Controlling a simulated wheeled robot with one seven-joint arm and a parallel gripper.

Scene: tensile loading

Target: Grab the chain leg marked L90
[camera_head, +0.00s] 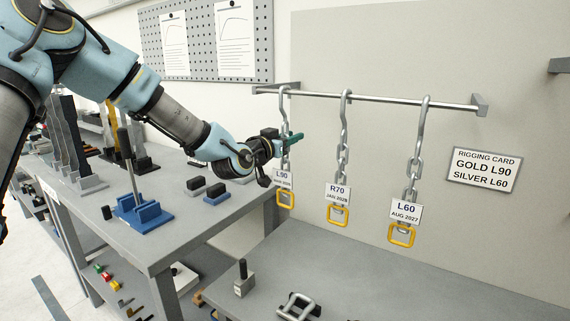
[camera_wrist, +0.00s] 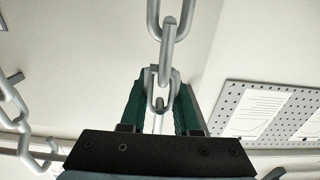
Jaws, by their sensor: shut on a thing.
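The chain leg marked L90 (camera_head: 284,108) hangs by its hook at the left end of the wall rail. Its white tag (camera_head: 282,179) and yellow end ring (camera_head: 285,200) hang below my gripper (camera_head: 287,143). My gripper has reached in from the left at the chain's middle links and is shut on them. In the wrist view, the grey chain links (camera_wrist: 167,50) run between the green fingers of my gripper (camera_wrist: 160,92). The fingers hide part of the chain in the head view.
Chains R70 (camera_head: 343,150) and L60 (camera_head: 415,165) hang to the right on the same rail (camera_head: 380,98). A rigging card (camera_head: 484,170) reads GOLD L90, SILVER L60. A grey bench (camera_head: 400,285) with a shackle-like part lies below. A side table (camera_head: 150,235) holds blue fixtures.

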